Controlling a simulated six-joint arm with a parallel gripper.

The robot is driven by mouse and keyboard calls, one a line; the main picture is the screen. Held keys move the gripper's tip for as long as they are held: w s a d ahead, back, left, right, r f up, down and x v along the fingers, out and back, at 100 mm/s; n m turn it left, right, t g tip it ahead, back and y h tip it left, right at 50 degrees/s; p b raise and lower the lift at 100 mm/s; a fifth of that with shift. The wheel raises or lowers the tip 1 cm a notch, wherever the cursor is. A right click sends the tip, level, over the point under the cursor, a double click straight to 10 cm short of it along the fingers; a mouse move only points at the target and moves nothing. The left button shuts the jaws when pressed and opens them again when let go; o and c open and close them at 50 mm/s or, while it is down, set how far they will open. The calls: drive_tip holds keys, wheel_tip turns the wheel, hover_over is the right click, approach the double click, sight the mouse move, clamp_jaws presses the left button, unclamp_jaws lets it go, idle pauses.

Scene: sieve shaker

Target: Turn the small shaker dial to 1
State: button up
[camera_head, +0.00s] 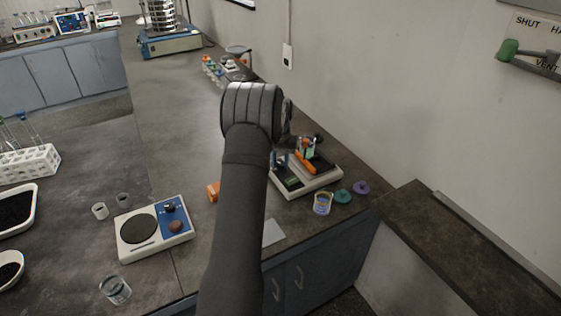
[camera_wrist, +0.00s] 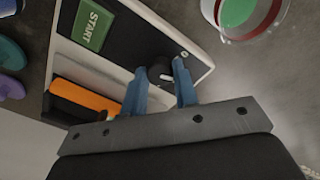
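The small shaker (camera_head: 316,188) is a white-edged device with a black panel, a green START button and an orange bar, on the bench at the right. In the wrist view its panel (camera_wrist: 115,45) fills the upper left. The small dark dial (camera_wrist: 160,72) sits beside the panel's white edge. My gripper (camera_wrist: 159,67) has blue fingers on either side of the dial, with the dial between their tips. They look slightly apart from it, though contact is hard to judge. In the head view my arm hides the dial and most of the gripper.
A beaker (camera_head: 322,203), a teal disc (camera_head: 342,196) and a purple disc (camera_head: 361,187) stand near the shaker. A vessel with red and green (camera_wrist: 240,15) shows in the wrist view. A hotplate (camera_head: 155,228) and an orange object (camera_head: 214,191) are to the left.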

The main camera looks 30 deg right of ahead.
sight(281, 163)
drive_tip(key=o, duration=0.4)
drive_tip(key=shift+o, duration=0.2)
drive_tip(key=shift+r, duration=0.1)
wheel_tip(281, 163, up, 17)
drive_tip(key=shift+r, duration=0.2)
drive_tip(key=shift+f, duration=0.15)
wheel_tip(281, 163, down, 17)
drive_tip(key=shift+f, duration=0.1)
idle(0.6)
